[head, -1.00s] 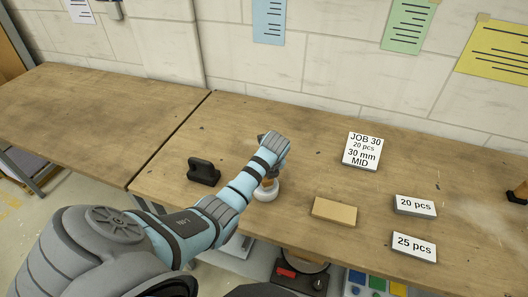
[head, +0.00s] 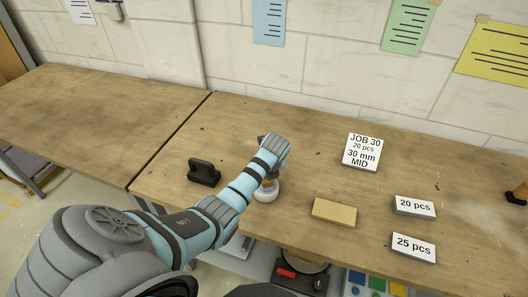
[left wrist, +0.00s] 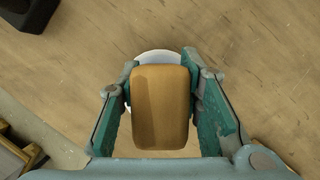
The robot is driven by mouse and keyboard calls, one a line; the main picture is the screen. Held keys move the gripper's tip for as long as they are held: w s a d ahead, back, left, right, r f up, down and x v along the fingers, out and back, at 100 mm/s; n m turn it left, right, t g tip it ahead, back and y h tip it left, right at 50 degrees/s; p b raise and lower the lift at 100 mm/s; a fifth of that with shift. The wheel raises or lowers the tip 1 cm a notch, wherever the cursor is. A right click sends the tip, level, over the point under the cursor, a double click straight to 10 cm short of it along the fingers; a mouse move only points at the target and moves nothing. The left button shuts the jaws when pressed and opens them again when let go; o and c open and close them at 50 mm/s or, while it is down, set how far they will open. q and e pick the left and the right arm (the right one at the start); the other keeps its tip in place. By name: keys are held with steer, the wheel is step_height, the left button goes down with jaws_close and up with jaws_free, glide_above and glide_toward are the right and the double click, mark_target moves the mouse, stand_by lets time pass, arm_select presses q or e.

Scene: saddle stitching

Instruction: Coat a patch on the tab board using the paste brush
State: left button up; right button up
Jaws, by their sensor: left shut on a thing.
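In the left wrist view, my left gripper (left wrist: 160,92) is shut on an orange-brown block-like handle (left wrist: 160,118), which I take to be the paste brush. A round white rim (left wrist: 158,56) shows behind the handle. In the head view, a small white round base (head: 266,194) with an orange-brown part above it shows just below my left forearm. My arm mostly hides the gripper there. The brush's lower end is hidden, so I cannot tell whether it touches the white thing. I cannot pick out the tab board with certainty; a plain tan block (head: 334,211) lies to the right. My right gripper is not in view.
A black handled block (head: 203,172) stands left of my arm. A job card (head: 362,151) and two blocks marked 20 pcs (head: 414,206) and 25 pcs (head: 413,247) lie right. A dark object with an orange part (head: 518,193) sits at the right edge. The bench behind my arm is clear.

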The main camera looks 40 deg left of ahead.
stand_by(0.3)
arm_select(q)
steer(key=shift+r, duration=3.5)
